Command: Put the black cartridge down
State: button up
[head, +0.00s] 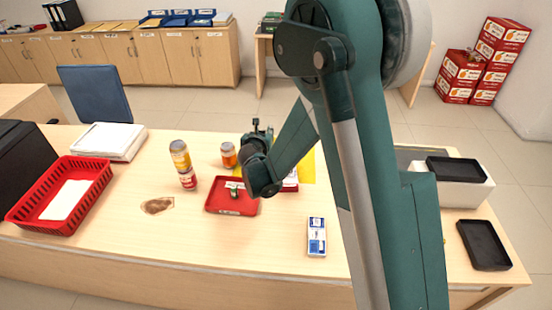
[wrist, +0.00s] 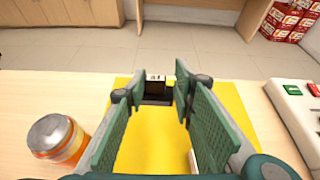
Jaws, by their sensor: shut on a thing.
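The black cartridge (wrist: 155,86), a small dark block with a pale label on top, sits between the fingertips of my gripper (wrist: 154,93) in the wrist view. My gripper is shut on it. The wrist view looks over a yellow sheet (wrist: 150,150) on the counter, with the cartridge near its far edge; whether it touches the sheet is unclear. In the head view my gripper (head: 257,136) is over the far side of the counter, right of an orange jar (head: 228,157). The cartridge cannot be told apart from the dark gripper parts there.
A red tray (head: 222,208) holding a small item lies nearer. Stacked cans (head: 180,157) stand left, beyond a brown patch (head: 157,205). A blue-and-white box (head: 317,246) lies in front. A red basket (head: 97,190) is far left. A white device (wrist: 292,106) stands right in the wrist view.

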dwell(0.3)
jog(key=shift+f+b, duration=0.8)
jog(key=shift+f, duration=2.3)
jog(key=shift+f, duration=0.1)
jog(key=shift+f+b, duration=0.5)
jog(key=shift+f, duration=1.3)
jog(key=shift+f, duration=0.1)
jog(key=o, duration=0.9)
